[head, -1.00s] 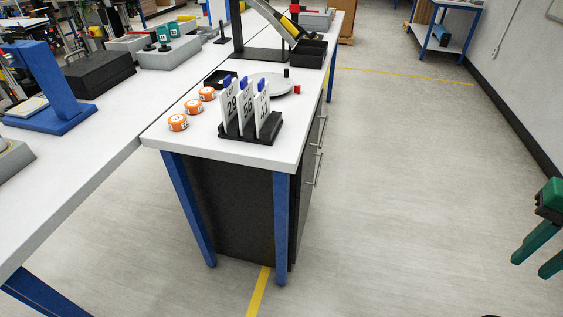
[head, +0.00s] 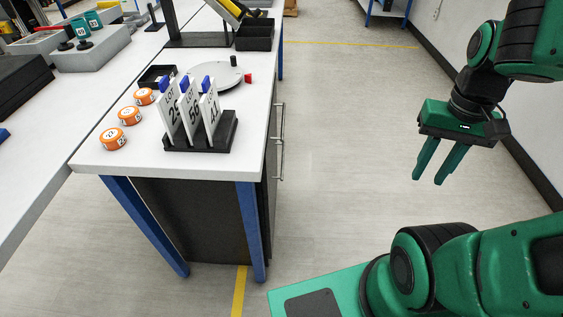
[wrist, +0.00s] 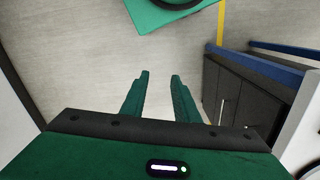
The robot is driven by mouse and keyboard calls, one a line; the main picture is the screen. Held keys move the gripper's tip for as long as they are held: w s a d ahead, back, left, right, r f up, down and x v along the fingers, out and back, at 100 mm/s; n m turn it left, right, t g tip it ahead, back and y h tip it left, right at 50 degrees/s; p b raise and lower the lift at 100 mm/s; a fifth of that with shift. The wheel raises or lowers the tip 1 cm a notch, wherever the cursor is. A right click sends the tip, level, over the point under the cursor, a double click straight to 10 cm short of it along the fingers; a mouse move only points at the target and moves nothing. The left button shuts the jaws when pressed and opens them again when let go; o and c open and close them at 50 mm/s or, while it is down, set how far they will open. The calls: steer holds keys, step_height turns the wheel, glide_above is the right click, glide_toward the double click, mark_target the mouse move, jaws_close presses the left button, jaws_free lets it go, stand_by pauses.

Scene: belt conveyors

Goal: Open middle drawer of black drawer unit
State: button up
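The black drawer unit (head: 190,215) stands under the white workbench, between its blue legs. In the head view I see its dark side panel, and its handled front only edge-on, with metal bar handles (head: 280,145) on the right side. In the wrist view the dark drawer unit (wrist: 236,100) shows at the right with light bar handles; which drawer is the middle one I cannot tell. My gripper (head: 427,180) is green, points down, and is open and empty over bare floor, well to the right of the handles. Its two fingers (wrist: 160,75) are apart in the wrist view.
On the white benchtop (head: 100,162) stand a black holder (head: 225,138) with numbered cards, orange tins (head: 129,116), a round grey plate (head: 215,77) and a black bin (head: 254,36).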

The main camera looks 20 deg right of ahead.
steer(key=w+d+f+t+h, duration=0.15)
steer(key=w+f, duration=0.25)
steer(key=w, duration=0.6)
steer(key=w+d+f+t+h, duration=0.15)
steer(key=w+f, duration=0.25)
steer(key=w, duration=0.7)
steer(key=w+a+f+t+y, duration=0.1)
steer(key=w+a+f+t, duration=0.15)
steer(key=w+f, duration=0.35)
steer(key=w+a+f+t, duration=0.2)
steer(key=w+a+f, duration=0.1)
steer(key=w, duration=0.5)
steer(key=m+t+y, duration=0.2)
steer(key=t+y, duration=0.1)
steer(key=t, duration=0.3)
glide_toward(283, 160)
steer(key=w+d+r, duration=0.1)
steer(key=w+r, duration=0.1)
steer(key=w, duration=0.1)
steer(key=s+a+f+m+t+h, duration=0.1)
steer(key=s+a+f+m+t, duration=0.1)
steer(key=s+f+m, duration=0.15)
steer(key=shift+n, duration=0.25)
steer(key=x, duration=1)
steer(key=shift+d+f, duration=0.1)
steer(key=shift+f, duration=0.3)
steer(key=shift+c, duration=0.7)
